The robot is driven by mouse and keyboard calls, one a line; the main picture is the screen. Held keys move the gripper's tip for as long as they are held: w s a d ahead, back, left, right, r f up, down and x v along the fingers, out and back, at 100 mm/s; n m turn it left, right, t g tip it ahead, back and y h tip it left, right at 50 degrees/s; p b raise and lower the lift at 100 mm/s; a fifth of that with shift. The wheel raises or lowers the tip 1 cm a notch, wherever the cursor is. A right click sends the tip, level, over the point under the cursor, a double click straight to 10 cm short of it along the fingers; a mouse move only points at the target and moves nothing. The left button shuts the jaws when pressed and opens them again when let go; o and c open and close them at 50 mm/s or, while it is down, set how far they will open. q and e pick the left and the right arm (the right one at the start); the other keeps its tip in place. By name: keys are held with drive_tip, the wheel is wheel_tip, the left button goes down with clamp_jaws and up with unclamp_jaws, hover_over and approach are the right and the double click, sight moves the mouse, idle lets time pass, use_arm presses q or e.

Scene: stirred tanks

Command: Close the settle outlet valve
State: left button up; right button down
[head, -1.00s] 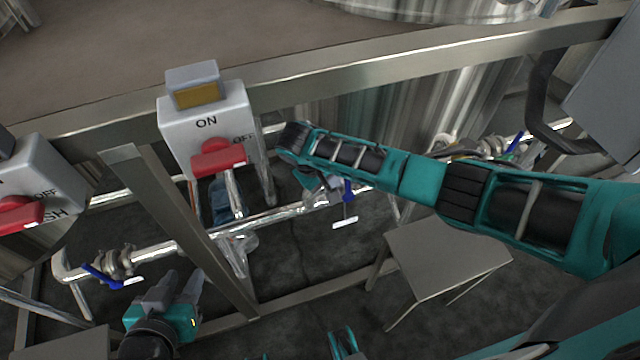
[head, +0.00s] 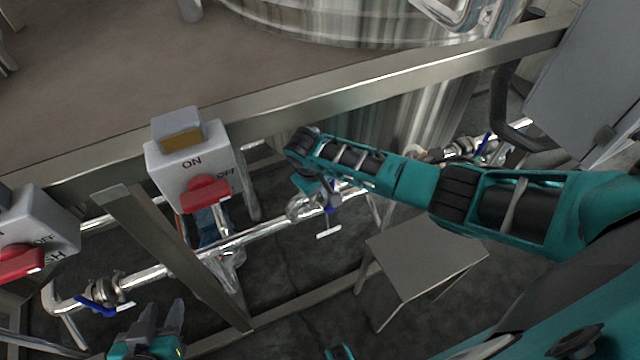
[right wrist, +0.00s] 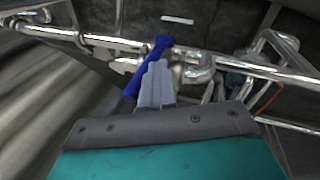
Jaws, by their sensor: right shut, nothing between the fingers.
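A valve with a blue handle (head: 329,212) sits on the steel pipe in the middle of the head view, with a white tag whose text is too small to read. In the right wrist view the blue handle (right wrist: 149,68) runs slantwise in front of the pipe. My right gripper (right wrist: 158,68) is shut and empty, its fingertips at the handle; whether they touch it I cannot tell. In the head view my right wrist hides most of that gripper. My left gripper (head: 160,312) is open and empty at the lower left, away from this valve.
Another blue-handled valve (head: 96,306) is at the lower left, and one more (head: 485,144) is at the right. A switch box (head: 188,165) with a red knob hangs on the frame beam. A grey stool-like stand (head: 425,262) is below my right arm.

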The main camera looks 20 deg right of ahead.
drive_tip(key=shift+d, duration=0.55)
drive_tip(key=w+a+p+v, duration=0.1)
drive_tip(key=p+v, duration=0.1)
drive_tip(key=v, duration=0.5)
drive_tip(key=s+a+f+t+y, duration=0.4)
drive_tip(key=s+a+f+y, duration=0.1)
drive_tip(key=s+a, duration=0.35)
drive_tip(key=s+d+r+t, duration=0.5)
drive_tip(key=s+d+r, duration=0.1)
drive_tip(key=s, duration=0.3)
drive_tip(key=shift+d+r+m+t+p, duration=0.4)
drive_tip(key=shift+d+p, duration=0.05)
drive_tip(key=shift+d, duration=0.35)
drive_tip(key=shift+s+d, duration=0.1)
drive_tip(key=shift+s, duration=0.1)
